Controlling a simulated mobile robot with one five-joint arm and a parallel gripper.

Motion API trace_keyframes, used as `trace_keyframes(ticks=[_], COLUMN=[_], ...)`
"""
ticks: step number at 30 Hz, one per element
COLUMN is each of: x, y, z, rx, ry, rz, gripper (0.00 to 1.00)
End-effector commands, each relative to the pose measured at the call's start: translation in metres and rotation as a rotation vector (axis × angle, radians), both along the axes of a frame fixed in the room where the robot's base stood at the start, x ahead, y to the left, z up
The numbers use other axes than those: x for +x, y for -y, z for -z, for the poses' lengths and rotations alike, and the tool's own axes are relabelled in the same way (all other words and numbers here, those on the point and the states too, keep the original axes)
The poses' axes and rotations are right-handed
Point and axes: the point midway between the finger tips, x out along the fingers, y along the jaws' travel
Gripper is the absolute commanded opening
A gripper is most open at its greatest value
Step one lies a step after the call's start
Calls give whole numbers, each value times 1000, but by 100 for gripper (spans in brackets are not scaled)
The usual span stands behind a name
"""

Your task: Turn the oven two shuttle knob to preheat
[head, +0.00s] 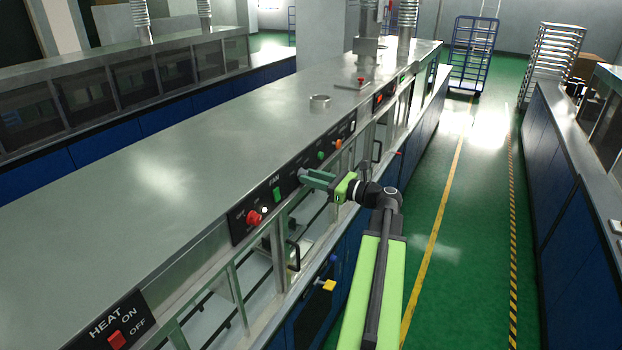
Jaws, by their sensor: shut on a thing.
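A black control panel (238,231) runs along the upper front edge of the near oven line. It carries a red knob (253,217), a green FAN switch (277,194) and small orange and green lights. My gripper (305,176) is at this panel, just right of the FAN switch, with its green fingers pointing left into it. The fingers are shut on the shuttle knob, which they hide. The knob's setting and the label around it cannot be read.
A HEAT switch panel (117,340) is at the lower left. Door handles and a yellow knob (326,285) stick out below the panel. A green aisle (450,200) is clear to the right.

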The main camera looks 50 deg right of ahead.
Motion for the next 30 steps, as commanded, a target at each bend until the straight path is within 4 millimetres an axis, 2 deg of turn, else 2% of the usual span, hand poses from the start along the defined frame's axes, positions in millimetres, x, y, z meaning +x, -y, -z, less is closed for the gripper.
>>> trace_keyframes(ticks=[11,30], x=[0,1], y=[0,0], z=[0,0], rx=[-150,-717], ry=[37,176], rz=[0,-1], gripper=[0,0])
